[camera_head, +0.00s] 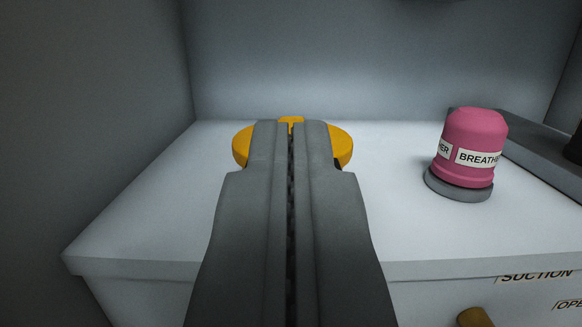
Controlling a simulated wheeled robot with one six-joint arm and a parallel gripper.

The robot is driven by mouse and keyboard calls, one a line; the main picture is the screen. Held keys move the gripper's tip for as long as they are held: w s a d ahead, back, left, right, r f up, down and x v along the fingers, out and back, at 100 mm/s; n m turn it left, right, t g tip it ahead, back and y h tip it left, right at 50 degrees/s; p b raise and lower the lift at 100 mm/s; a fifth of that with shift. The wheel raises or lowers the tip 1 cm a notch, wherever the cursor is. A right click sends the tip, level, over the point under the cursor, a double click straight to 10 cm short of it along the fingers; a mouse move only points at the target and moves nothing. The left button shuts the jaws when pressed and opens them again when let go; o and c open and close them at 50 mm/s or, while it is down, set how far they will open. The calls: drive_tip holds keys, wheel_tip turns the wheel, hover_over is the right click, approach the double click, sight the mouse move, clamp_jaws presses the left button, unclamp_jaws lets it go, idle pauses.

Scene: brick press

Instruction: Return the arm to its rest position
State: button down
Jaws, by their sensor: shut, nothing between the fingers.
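My gripper (291,130) reaches forward from the bottom middle of the view, over a white worktop. Its two grey fingers lie side by side with only a thin dark line between them, so it is shut and empty. Directly behind the fingertips is a round yellow-orange part (342,145), which shows on both sides of the fingers and just above them. Its middle is hidden by the fingers. I cannot tell whether the fingertips touch it.
A pink capped part (474,140) labelled "BREATH…" stands on a grey base at the right. Behind it lies a dark grey block (545,155). The white worktop (150,215) is clear at left. Grey walls enclose the back and left. A yellow-brown knob (474,317) shows below the front edge.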

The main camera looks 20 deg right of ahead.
drive_tip(key=s+a+f, duration=0.2)
drive_tip(key=s+f, duration=0.2)
drive_tip(key=s, duration=0.1)
wheel_tip(320, 180, up, 20)
drive_tip(key=d+y, duration=0.1)
drive_tip(key=y, duration=0.1)
drive_tip(key=s+d+r+n+y, duration=0.1)
drive_tip(key=s+r, duration=0.3)
drive_tip(key=r, duration=0.5)
drive_tip(key=s+r+y, duration=0.2)
drive_tip(key=s+r, duration=0.3)
drive_tip(key=r, duration=0.3)
drive_tip(key=s+d+r+n+g+y, duration=0.1)
drive_tip(key=s+r+n+y, duration=0.1)
drive_tip(key=s+r, duration=1.35)
drive_tip(key=s+d+r+g, duration=0.1)
drive_tip(key=s+r, duration=0.1)
drive_tip(key=s, duration=1.7)
drive_tip(key=shift+s+d+r+n+h, duration=0.15)
drive_tip(key=shift+s+d+n+h, duration=0.1)
drive_tip(key=shift+d+n+h, duration=0.05)
drive_tip(key=shift+d, duration=0.1)
